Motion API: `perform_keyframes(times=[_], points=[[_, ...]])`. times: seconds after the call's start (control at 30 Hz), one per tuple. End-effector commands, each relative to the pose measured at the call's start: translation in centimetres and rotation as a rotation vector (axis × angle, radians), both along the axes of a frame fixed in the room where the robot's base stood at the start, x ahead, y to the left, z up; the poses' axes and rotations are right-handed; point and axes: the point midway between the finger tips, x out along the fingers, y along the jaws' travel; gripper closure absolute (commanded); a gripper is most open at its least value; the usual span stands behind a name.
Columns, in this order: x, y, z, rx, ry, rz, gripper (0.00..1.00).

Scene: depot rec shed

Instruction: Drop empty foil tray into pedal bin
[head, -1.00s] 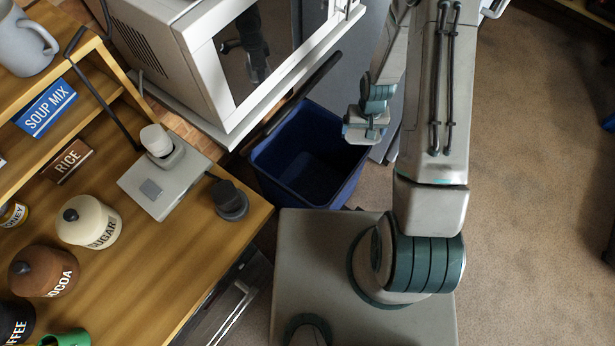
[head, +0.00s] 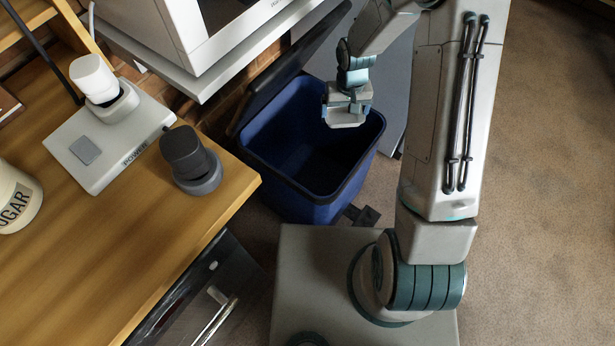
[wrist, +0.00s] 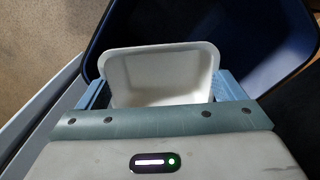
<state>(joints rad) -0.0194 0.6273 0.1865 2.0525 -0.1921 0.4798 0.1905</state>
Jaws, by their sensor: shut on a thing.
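The pale, whitish foil tray (wrist: 162,75) is between the two blue fingers of my gripper (wrist: 162,92) in the wrist view, its hollow side showing and empty. My gripper is shut on it. In the head view my gripper (head: 347,106) hangs over the back right part of the pedal bin's opening. The blue pedal bin (head: 290,190) stands on the floor with its dark lid (head: 292,68) raised. Its dark interior looks empty from here. In the wrist view the bin's rim (wrist: 306,66) curves around behind the tray.
A wooden counter (head: 120,260) with a power box (head: 110,140), a dark plug-like item (head: 188,160) and a sugar jar (head: 14,198) lies left of the bin. A white appliance on a shelf (head: 190,85) overhangs behind left. Carpet to the right is clear.

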Motion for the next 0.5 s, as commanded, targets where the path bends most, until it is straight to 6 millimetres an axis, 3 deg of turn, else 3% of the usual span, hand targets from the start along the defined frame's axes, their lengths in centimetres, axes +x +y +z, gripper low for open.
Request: perform_keyframes(times=[0.03, 0.1, 0.5], points=[[0.2, 0.4, -1.8, -0.001, -0.004, 0.007, 0.32], [0.2, 0.8, -2.5, -0.005, -0.004, 0.017, 0.32], [0.3, 2.1, -3.9, -0.020, -0.007, 0.049, 0.32]])
